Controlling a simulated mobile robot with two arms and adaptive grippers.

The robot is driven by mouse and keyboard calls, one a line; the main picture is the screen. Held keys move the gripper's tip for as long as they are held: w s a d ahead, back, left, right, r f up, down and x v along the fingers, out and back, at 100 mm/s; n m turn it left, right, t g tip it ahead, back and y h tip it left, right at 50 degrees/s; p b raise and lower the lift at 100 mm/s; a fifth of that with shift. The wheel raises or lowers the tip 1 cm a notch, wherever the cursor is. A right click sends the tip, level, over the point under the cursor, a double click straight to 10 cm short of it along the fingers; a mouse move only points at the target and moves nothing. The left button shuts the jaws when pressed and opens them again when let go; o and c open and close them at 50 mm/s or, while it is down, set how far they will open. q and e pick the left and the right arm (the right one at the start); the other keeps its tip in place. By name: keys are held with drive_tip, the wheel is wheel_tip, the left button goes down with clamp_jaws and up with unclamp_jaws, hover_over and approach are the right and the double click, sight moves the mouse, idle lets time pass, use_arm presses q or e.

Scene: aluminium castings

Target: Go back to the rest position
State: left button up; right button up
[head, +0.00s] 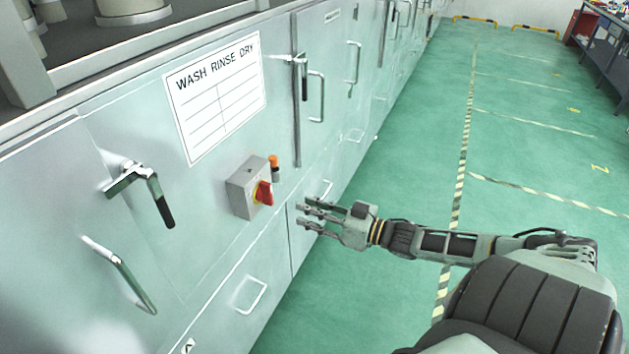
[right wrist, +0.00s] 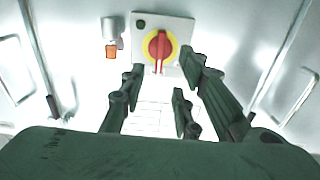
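My right gripper (head: 312,217) reaches in from the right in the head view, its fingers apart and pointing at the metal cabinet front. It is open and empty. In the right wrist view the open fingers (right wrist: 158,95) show in front of a red rotary switch (right wrist: 159,46) on a yellow disc. The switch also shows in the head view (head: 264,193), on a grey box (head: 243,188) fixed to the cabinet. The fingertips are apart from the switch, below and right of it in the head view. My left gripper is not in view.
The metal cabinet (head: 215,225) fills the left, with protruding door handles (head: 150,190) and a "WASH RINSE DRY" sign (head: 215,90). An orange lamp (head: 274,163) sits beside the switch box. Green floor (head: 400,130) with striped lines is free to the right. A workbench (head: 605,60) stands far right.

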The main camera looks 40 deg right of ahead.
drive_tip(key=shift+s+d, duration=0.15)
drive_tip(key=shift+s, duration=0.25)
drive_tip(key=shift+f, duration=0.1)
drive_tip(key=s+d+f+m+g+h, duration=0.15)
drive_tip(key=s+f, duration=0.25)
drive_tip(key=f, duration=0.7)
drive_tip(key=s+f+m+g+h+b, duration=0.1)
drive_tip(key=s+f+g+h, duration=0.2)
drive_tip(key=f, duration=0.8)
drive_tip(key=s+d+f+m+g+h, duration=0.1)
drive_tip(key=s+f+h, duration=0.2)
drive_tip(key=s+f, duration=0.5)
drive_tip(key=s+a+f+g, duration=0.25)
drive_tip(key=s+f, duration=0.25)
drive_tip(key=f, duration=0.3)
drive_tip(key=s+a+f+g, duration=0.2)
drive_tip(key=s+a+f, duration=0.25)
drive_tip(key=f, duration=0.35)
drive_tip(key=s+a+f+g, duration=0.2)
drive_tip(key=s+a+f, duration=0.2)
drive_tip(key=s+a, duration=0.3)
drive_tip(key=s+a+f+n+g+b, duration=0.1)
drive_tip(key=s+a+f+g, duration=0.2)
drive_tip(key=s+a, duration=0.4)
drive_tip(key=s+f, duration=0.1)
drive_tip(key=s, duration=0.2)
drive_tip(key=shift+s+a+g+y, duration=0.15)
drive_tip(key=shift+s+g+y, duration=0.1)
drive_tip(key=shift+g+y, duration=0.1)
drive_tip(key=shift+n, duration=0.25)
